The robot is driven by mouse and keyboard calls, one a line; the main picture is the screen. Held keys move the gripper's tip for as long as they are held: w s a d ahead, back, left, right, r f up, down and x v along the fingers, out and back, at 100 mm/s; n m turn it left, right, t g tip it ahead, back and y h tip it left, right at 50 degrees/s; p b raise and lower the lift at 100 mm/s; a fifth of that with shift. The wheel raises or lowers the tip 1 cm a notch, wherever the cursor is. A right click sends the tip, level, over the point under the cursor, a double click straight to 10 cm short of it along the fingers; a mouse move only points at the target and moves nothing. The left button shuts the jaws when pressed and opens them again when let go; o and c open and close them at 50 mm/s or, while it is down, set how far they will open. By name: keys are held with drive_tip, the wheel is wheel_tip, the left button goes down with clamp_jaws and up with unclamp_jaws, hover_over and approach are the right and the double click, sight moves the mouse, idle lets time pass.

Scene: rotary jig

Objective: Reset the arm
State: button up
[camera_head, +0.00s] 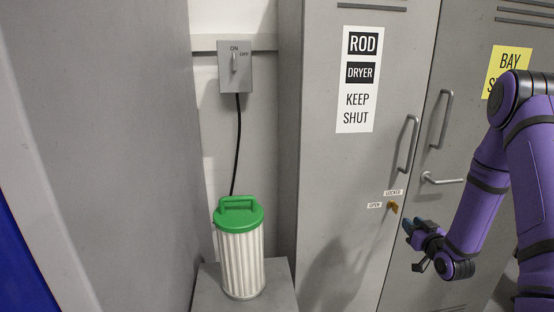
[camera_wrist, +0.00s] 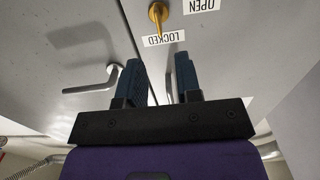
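My gripper (camera_head: 411,232) is in front of the grey locker doors, just to the lower right of a brass key-like knob (camera_head: 393,207) and apart from it. In the wrist view my gripper (camera_wrist: 158,80) shows two blue fingers with a clear gap between them and nothing held. The brass knob (camera_wrist: 158,13) shows beyond the fingertips, beside labels reading LOCKED and OPEN. My purple arm reaches in from the right side of the head view and is bent at the elbow.
A door with a ROD DRYER sign (camera_head: 360,80) is closed. Bar handles (camera_head: 409,143) and a lever handle (camera_head: 442,180) stick out near my gripper. A green-lidded canister (camera_head: 240,250) stands on a grey stand (camera_head: 282,285), below a wall switch box (camera_head: 236,68) with a black cable.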

drive_tip(key=s+a+r+g+h, duration=0.1)
drive_tip(key=s+a+r+g, duration=0.15)
drive_tip(key=r, duration=0.45)
drive_tip(key=s+a+r+g, duration=0.1)
drive_tip(key=a+r+g, duration=0.15)
drive_tip(key=r, duration=0.45)
drive_tip(key=s+a+r+g+h, duration=0.1)
drive_tip(key=s+a+r, duration=0.15)
drive_tip(key=r, duration=0.55)
drive_tip(key=s+a+r+g, duration=0.2)
drive_tip(key=s+a+r, duration=0.1)
drive_tip(key=s, duration=0.6)
drive_tip(key=s+a+r+g+y, duration=0.1)
drive_tip(key=s+a+r+g, duration=0.1)
drive_tip(key=s, duration=0.8)
drive_tip(key=s+a+r+g, duration=0.2)
drive_tip(key=s+a, duration=0.4)
drive_tip(key=s, duration=0.4)
drive_tip(key=shift+r, duration=0.9)
